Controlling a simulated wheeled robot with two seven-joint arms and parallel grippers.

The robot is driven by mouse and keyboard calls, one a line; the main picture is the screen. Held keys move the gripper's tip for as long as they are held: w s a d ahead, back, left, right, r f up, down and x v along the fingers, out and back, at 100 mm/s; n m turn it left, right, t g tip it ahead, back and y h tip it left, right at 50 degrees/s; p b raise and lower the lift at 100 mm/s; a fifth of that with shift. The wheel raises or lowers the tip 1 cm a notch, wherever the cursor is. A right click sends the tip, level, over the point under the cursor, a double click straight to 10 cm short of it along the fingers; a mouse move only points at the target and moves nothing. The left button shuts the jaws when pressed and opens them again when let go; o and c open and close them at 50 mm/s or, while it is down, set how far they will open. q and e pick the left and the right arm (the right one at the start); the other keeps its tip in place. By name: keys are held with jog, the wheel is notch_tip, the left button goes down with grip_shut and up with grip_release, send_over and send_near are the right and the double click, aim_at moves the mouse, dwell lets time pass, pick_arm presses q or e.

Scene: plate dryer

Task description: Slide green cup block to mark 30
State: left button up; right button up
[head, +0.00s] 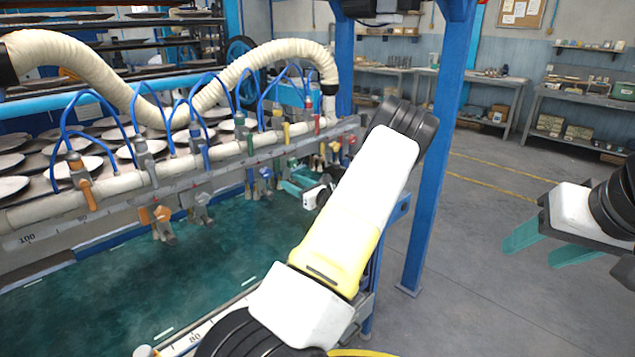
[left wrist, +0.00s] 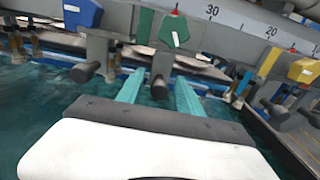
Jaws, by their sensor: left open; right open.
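The green cup block (left wrist: 173,30) hangs on the grey scale rail in the left wrist view, a little left of the printed 30 (left wrist: 211,11). A dark round-ended peg (left wrist: 160,89) shows below it. My left gripper (left wrist: 158,88) is open, its teal fingers on either side of this peg with gaps visible. In the head view the green block (head: 292,162) is small, just beyond my left gripper (head: 297,183), and partly hidden. My right gripper (head: 535,245) is open and empty at the far right, away from the rail.
A blue block (left wrist: 82,13) is left of the green one and a yellow block (left wrist: 268,62) is to its right, near the 20 mark. Orange (head: 150,215) and grey blocks hang farther left. A blue post (head: 437,150) stands right of the rail.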

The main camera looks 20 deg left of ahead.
pick_arm(q)
grip_shut()
dwell(1.3)
